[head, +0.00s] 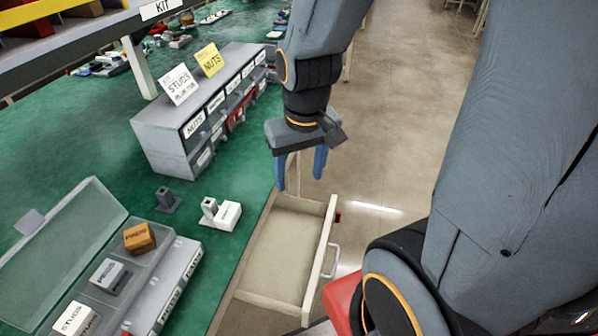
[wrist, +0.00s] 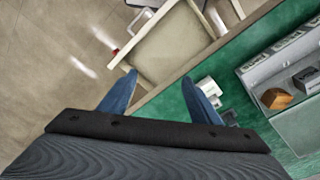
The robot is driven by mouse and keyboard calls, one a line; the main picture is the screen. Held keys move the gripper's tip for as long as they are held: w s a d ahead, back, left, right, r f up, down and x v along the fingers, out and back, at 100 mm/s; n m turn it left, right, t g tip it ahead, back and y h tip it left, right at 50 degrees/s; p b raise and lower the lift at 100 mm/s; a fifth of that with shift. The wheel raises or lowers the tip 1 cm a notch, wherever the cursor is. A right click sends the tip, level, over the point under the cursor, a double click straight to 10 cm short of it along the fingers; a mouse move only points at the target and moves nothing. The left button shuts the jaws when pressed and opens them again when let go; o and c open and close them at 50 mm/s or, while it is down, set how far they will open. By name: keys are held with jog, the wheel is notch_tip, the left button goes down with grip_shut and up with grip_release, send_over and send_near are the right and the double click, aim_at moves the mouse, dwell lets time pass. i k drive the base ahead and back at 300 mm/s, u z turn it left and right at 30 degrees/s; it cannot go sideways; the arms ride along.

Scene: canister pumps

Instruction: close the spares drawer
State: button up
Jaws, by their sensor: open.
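The spares drawer (head: 287,250) is pulled out from the edge of the green table. Its inside looks empty, and its pale front panel (head: 319,255) carries a light handle (head: 332,262) on the outer side. In the wrist view the drawer (wrist: 165,50) lies beyond the fingertips, at the top middle. My gripper (head: 304,188) points down above the far end of the drawer, with its blue fingers apart and nothing between them. The fingers also show in the wrist view (wrist: 160,92). I cannot tell the exact height of the fingertips over the drawer.
The green table (head: 236,262) bears a grey cabinet (head: 165,140) with labelled small drawers. An open clear-lidded case (head: 155,300) holds several labelled boxes. A white block (head: 228,214) and a grey part (head: 166,199) stand near the edge. Bare floor (head: 390,130) lies beyond the drawer.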

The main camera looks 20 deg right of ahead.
aim_at(282, 274)
jog(key=k, duration=1)
jog(key=z, duration=0.9)
jog(key=i, duration=1)
jog(key=u, duration=1.4)
jog(key=k, duration=1.05)
